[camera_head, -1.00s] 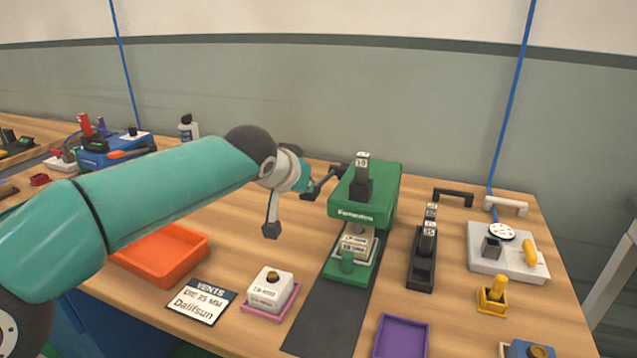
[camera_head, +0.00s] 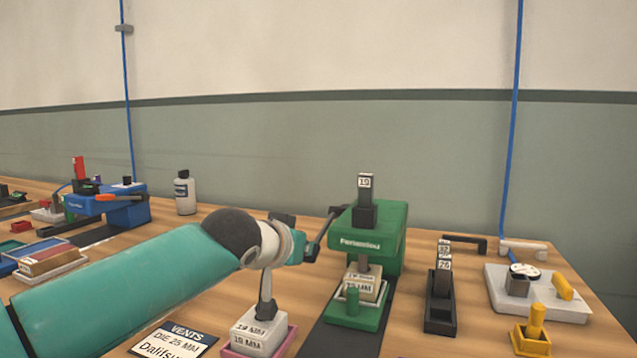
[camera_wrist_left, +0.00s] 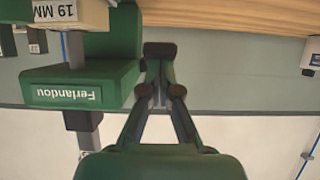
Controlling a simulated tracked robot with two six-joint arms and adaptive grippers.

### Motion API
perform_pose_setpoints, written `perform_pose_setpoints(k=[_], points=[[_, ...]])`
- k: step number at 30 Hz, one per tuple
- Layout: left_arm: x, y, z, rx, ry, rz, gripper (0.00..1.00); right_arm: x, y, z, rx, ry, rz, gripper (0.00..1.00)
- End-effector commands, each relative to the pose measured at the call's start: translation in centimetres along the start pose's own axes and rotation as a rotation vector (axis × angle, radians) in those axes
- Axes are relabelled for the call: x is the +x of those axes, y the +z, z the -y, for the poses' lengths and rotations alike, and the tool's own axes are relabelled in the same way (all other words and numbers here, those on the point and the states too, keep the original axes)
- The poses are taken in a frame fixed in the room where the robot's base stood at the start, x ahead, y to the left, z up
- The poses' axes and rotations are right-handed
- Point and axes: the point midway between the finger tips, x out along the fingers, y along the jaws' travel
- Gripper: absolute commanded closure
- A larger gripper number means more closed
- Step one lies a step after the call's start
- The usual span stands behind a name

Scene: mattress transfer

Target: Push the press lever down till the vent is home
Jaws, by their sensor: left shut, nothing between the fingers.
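The green press (camera_head: 385,238) stands on the bench, with a dark block marked 19 (camera_head: 366,200) on top of its ram. A cream block marked 19 MM (camera_head: 362,285) sits under the ram on the press's green base; I cannot tell how deep any vent is seated. My left gripper (camera_head: 337,211) is shut and empty, its dark fingertips close to the left side of the press head. In the wrist view, the shut fingers (camera_wrist_left: 160,50) are beside the press head (camera_wrist_left: 75,86), which appears upside down. I cannot tell the press lever apart from the dark fingers. My right gripper is out of view.
A white block (camera_head: 250,333) on a pink tray stands left of the press, near a VENTS card (camera_head: 172,342). A black rack (camera_head: 440,300) and a grey gauge plate (camera_head: 565,305) stand to the right. A blue press (camera_head: 115,203) and a bottle (camera_head: 185,192) are farther left.

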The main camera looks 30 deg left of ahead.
Motion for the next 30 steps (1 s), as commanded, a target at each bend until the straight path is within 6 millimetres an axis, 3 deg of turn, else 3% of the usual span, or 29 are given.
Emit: perform_pose_setpoints(k=[20,27,30], points=[[-0.4,-0.5,-0.1,0.000,0.001,0.002,1.00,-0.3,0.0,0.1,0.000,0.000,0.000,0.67],[-3.0,-3.2,-0.3,0.000,0.003,0.000,1.00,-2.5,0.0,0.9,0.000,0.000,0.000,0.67],[-5.2,-2.3,-0.2,0.000,0.004,-0.002,1.00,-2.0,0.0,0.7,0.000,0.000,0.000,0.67]])
